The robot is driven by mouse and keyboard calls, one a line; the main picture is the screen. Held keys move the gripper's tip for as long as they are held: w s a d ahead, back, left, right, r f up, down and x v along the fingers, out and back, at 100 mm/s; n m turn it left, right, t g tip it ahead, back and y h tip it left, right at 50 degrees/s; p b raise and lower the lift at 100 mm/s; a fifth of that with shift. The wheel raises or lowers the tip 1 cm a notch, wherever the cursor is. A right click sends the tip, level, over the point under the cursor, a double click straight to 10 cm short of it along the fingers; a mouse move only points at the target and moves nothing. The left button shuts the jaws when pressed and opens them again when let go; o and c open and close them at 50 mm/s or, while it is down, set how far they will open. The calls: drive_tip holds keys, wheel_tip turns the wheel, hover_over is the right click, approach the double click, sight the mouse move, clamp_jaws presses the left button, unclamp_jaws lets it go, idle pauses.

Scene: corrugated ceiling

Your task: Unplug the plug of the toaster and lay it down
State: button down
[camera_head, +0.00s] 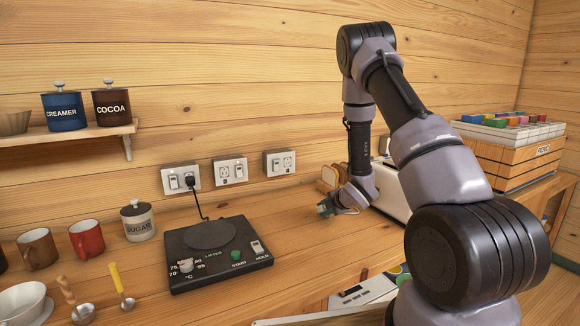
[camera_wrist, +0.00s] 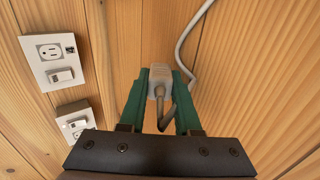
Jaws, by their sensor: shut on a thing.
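My gripper (camera_head: 326,207) is low over the wooden counter, to the right of the black kettle base. It is shut on a grey plug (camera_wrist: 160,80), which sits between the green fingers in the wrist view with its grey cord (camera_wrist: 184,62) running up and another part looping below. The plug is apart from the wall outlets; whether it touches the counter I cannot tell. A white appliance, likely the toaster (camera_head: 391,190), stands behind my arm and is partly hidden. The right wall outlet (camera_head: 280,162) has no plug in it.
The black base (camera_head: 215,250) is plugged into the left outlet (camera_head: 180,179) by a black cord. Mugs, a sugar jar (camera_head: 138,221) and spoons stand at the left. A wooden crate (camera_head: 510,155) is at the right. Counter between base and gripper is clear.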

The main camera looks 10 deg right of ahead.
drive_tip(key=shift+s+f, duration=0.25)
drive_tip(key=shift+f, duration=0.4)
drive_tip(key=c, duration=0.5)
unclamp_jaws()
drive_tip(key=shift+c, duration=0.2)
drive_tip(key=v, duration=1)
drive_tip(key=shift+w+d+r, duration=0.1)
drive_tip(key=shift+r, duration=0.3)
drive_tip(key=s+d+r+m+h, duration=0.25)
drive_tip(key=r+m, duration=0.45)
drive_tip(key=r, duration=0.4)
drive_tip(key=s+d+r+m+h, duration=0.15)
drive_tip(key=s+r+m, duration=0.25)
drive_tip(key=r+m, duration=0.5)
drive_tip(key=s+a+r+m+g+y, duration=0.1)
drive_tip(key=s+a+r+m, duration=0.2)
drive_tip(key=s, duration=0.3)
drive_tip(key=s+a+r+m+g+y, duration=0.1)
drive_tip(key=s+a+r+m, duration=0.2)
drive_tip(key=s+r, duration=0.2)
drive_tip(key=s+a+r+m+g, duration=0.1)
drive_tip(key=s+a+r+m, duration=0.2)
drive_tip(key=s, duration=0.6)
wheel_tip(320, 180, up, 2)
drive_tip(key=shift+s+r+m+y, duration=0.1)
drive_tip(key=shift+s+m+y, duration=0.15)
drive_tip(key=shift+m+y, duration=0.15)
